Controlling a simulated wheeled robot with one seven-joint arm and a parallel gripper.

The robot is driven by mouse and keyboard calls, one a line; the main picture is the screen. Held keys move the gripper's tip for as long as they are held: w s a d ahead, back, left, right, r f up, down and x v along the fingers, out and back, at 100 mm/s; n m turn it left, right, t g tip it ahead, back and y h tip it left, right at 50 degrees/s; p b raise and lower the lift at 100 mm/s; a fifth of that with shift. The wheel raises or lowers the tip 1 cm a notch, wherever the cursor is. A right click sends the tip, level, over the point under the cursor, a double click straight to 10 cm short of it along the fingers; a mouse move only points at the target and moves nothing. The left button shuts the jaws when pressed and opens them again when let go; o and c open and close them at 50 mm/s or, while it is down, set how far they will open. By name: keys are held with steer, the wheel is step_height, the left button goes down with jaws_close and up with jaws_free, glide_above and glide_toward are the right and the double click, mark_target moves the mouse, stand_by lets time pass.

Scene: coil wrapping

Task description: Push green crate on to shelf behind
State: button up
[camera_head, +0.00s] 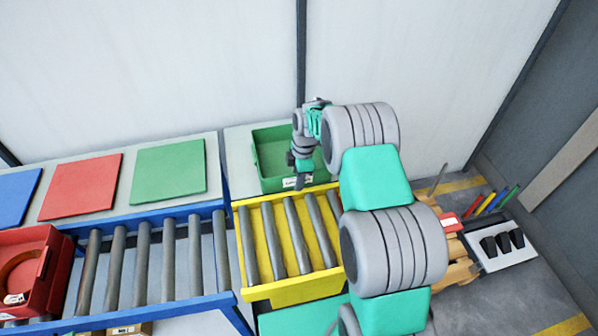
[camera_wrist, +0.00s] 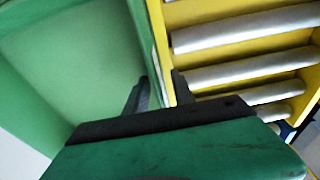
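The green crate (camera_head: 268,160) sits on the grey shelf (camera_head: 240,150) behind the yellow roller section (camera_head: 258,291), its labelled front wall close to the yellow frame. It looks empty. My gripper (camera_head: 299,184) reaches down at the crate's front right part. In the wrist view, my gripper (camera_wrist: 160,85) has its two fingers apart, one on the inner side of the green crate's (camera_wrist: 80,60) wall and one on the roller side. A strip of yellow shows between the wall and the roller-side finger. My arm hides the crate's right end in the head view.
A blue-framed roller conveyor (camera_head: 150,258) runs left, with a red crate (camera_head: 62,262) at its end. Green (camera_head: 168,171), red (camera_head: 80,186) and blue (camera_head: 16,196) mats lie behind it. A white wall (camera_head: 200,60) stands behind the shelf. A tool tray (camera_head: 497,252) is at right.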

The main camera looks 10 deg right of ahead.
jaws_close()
stand_by(1.9)
